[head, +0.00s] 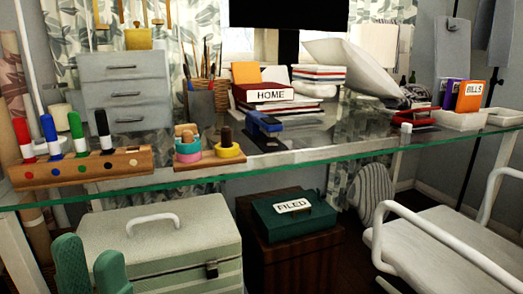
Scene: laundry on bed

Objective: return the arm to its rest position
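My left gripper (91,270) shows at the bottom left corner as two green, rounded fingers pointing up. The fingers are apart, and nothing shows between them. It is below the glass desk's (300,158) front edge and in front of a pale green case (160,240) with a white handle. I cannot tell whether it touches the case. The rest of the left arm is outside the picture. My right gripper is not in view.
The desk holds a wooden marker rack (85,167), a blue stapler (264,126) and a grey drawer unit (125,90). A green "FILED" box (290,218) sits on a dark wooden cabinet (300,262) below. A white chair (440,245) stands at the right.

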